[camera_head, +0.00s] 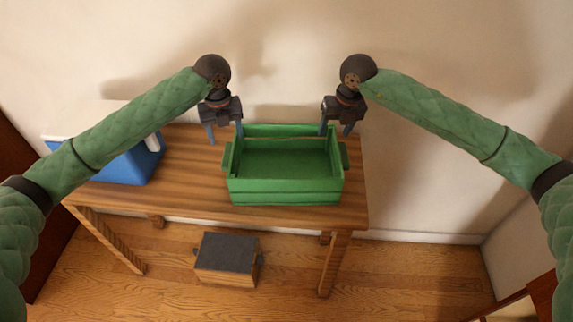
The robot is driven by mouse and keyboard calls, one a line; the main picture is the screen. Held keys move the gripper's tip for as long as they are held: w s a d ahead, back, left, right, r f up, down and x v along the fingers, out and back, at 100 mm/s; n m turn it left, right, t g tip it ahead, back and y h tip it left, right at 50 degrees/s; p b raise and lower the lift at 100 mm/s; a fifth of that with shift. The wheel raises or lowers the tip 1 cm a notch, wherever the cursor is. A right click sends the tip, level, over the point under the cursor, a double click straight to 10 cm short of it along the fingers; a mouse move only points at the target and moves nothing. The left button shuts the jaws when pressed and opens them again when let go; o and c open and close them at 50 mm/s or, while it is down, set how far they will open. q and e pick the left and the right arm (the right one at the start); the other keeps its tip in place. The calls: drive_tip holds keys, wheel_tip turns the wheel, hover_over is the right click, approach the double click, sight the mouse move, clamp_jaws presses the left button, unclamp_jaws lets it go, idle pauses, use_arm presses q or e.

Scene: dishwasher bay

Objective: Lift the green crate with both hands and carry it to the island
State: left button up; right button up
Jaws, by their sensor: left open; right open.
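The green crate (286,191) stands upright on a wooden table (190,190), near its right end. It looks empty and has a handle on its left side and one on its right side. My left gripper (225,137) is open, fingers pointing down, by the crate's far left corner. My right gripper (336,132) is open, fingers down, by the far right corner. Neither gripper holds anything. I cannot tell whether any finger touches the crate. No island can be made out in this view.
A blue box (130,167) with a white top sits at the table's left end, partly behind my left arm. A wooden box with a dark top (226,254) is on the floor below the table's front edge. A wall stands close behind the table.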

sight(229, 154)
use_arm(q)
drive_tip(key=shift+s+a+m, duration=0.1)
drive_tip(key=shift+s+m, duration=0.05)
drive_tip(key=shift+m, duration=0.85)
use_arm(e)
drive_tip(key=d, duration=0.1)
drive_tip(key=s+d+m+h, duration=0.1)
drive_tip(key=shift+s+d+g+h, duration=0.3)
drive_tip(key=shift+g, duration=0.1)
use_arm(q)
drive_tip(key=shift+m, duration=0.4)
use_arm(e)
drive_tip(key=shift+d, duration=0.2)
use_arm(q)
drive_tip(key=shift+m, duration=0.3)
use_arm(e)
drive_tip(key=shift+f+m, duration=0.1)
drive_tip(key=shift+m, duration=0.2)
use_arm(q)
drive_tip(key=shift+f, duration=3.9)
use_arm(e)
drive_tip(key=shift+f, duration=3.9)
use_arm(q)
drive_tip(key=shift+c, duration=0.2)
use_arm(e)
drive_tip(key=shift+c, duration=0.2)
use_arm(q)
drive_tip(key=c, duration=1.2)
use_arm(e)
drive_tip(key=c, duration=1.2)
